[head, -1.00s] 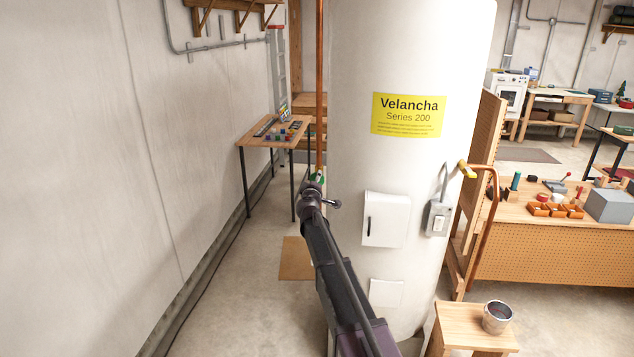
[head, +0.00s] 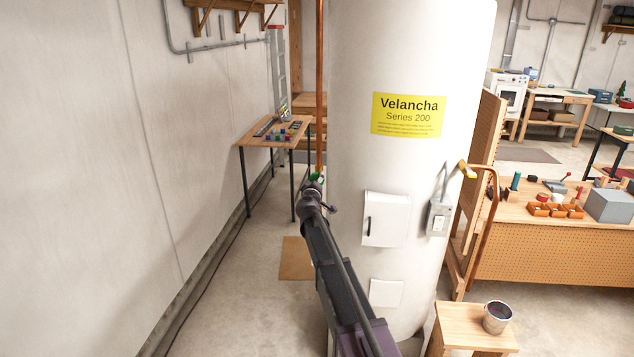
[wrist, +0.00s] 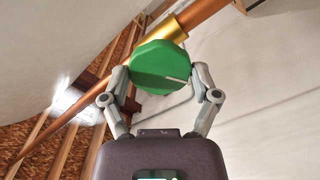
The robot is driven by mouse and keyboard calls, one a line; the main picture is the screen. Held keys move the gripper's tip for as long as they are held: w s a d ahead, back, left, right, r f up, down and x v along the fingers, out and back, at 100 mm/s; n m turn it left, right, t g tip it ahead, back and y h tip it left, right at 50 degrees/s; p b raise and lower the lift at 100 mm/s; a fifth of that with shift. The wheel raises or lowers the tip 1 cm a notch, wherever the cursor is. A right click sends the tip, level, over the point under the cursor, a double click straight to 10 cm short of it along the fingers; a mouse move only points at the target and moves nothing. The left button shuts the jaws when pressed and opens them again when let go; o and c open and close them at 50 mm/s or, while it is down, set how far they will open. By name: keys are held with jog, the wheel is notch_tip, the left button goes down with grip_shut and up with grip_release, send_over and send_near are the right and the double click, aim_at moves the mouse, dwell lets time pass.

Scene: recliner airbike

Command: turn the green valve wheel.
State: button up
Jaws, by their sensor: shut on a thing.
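The green valve wheel (wrist: 160,66) shows large in the wrist view, with a pale line on its face. It sits on a brass fitting on a copper pipe (wrist: 201,12). My gripper (wrist: 158,76) is shut on the wheel, one finger on its left side and one on its right. In the head view, only a small green part of the wheel (head: 316,177) shows above my gripper (head: 313,185), beside the white tank (head: 412,60). My wrist hides the rest of it, and the fingers are too small to make out there.
A wall (head: 90,150) stands to the left, with open floor between it and the tank. A small table (head: 262,142) with coloured blocks is behind. A wooden stool (head: 470,330) with a metal bucket (head: 496,317) stands at the front right.

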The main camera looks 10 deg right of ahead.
dwell(0.4)
jog(key=shift+m, duration=1.7)
jog(key=shift+m, duration=1.7)
jog(key=shift+m, duration=1.6)
